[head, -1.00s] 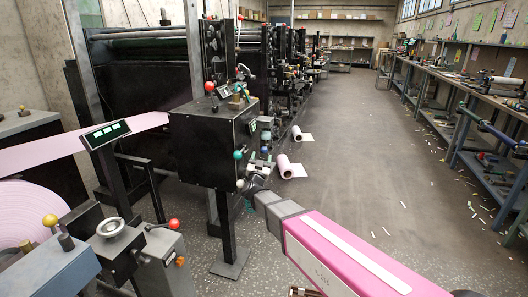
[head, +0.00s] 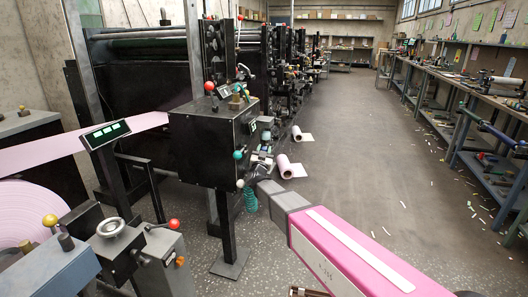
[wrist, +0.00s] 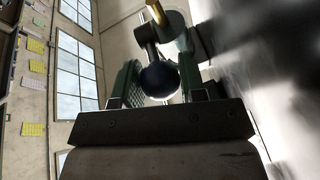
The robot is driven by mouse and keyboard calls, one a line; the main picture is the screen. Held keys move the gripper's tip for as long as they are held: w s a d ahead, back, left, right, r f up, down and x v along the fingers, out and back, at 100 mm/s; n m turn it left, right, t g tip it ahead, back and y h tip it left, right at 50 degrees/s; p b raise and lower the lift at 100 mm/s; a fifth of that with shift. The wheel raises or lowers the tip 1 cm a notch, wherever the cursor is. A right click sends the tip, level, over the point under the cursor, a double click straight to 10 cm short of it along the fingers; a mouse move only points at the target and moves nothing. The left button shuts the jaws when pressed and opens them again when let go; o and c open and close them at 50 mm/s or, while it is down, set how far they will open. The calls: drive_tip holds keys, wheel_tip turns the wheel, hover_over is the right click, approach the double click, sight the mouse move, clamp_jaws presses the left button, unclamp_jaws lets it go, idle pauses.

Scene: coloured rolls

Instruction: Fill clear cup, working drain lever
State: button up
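My gripper (wrist: 160,85) is at the right side of a black machine box (head: 208,140) in the head view, where it is small and partly covered. In the wrist view its two green fingers stand on either side of a dark round knob (wrist: 159,79). The knob sits on a grey metal lever end with a brass-coloured rod (wrist: 155,10). The knob nearly fills the space between the fingers; whether they press on it I cannot tell. I cannot make out a clear cup, and I cannot tell whether this lever is the drain lever.
Pink-white rolls (head: 285,167) lie on the floor beyond the box. A teal coiled hose (head: 250,199) hangs below my gripper. A control stand with a handwheel (head: 111,228) is at the left front.

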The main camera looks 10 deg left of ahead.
drive_tip(key=shift+r+g, duration=0.4)
drive_tip(key=shift+g, duration=0.2)
drive_tip(key=shift+w+r+m+g, duration=0.15)
drive_tip(key=shift+r+g, duration=0.25)
drive_tip(key=shift+g, duration=0.6)
drive_tip(key=shift+w+r+m+g, duration=0.15)
drive_tip(key=shift+r+g, duration=0.2)
drive_tip(key=shift+g, duration=0.65)
drive_tip(key=o, duration=0.9)
drive_tip(key=s, duration=1)
drive_tip(key=shift+s+d+r, duration=0.2)
drive_tip(key=shift+s+r, duration=0.2)
drive_tip(key=shift+r, duration=0.05)
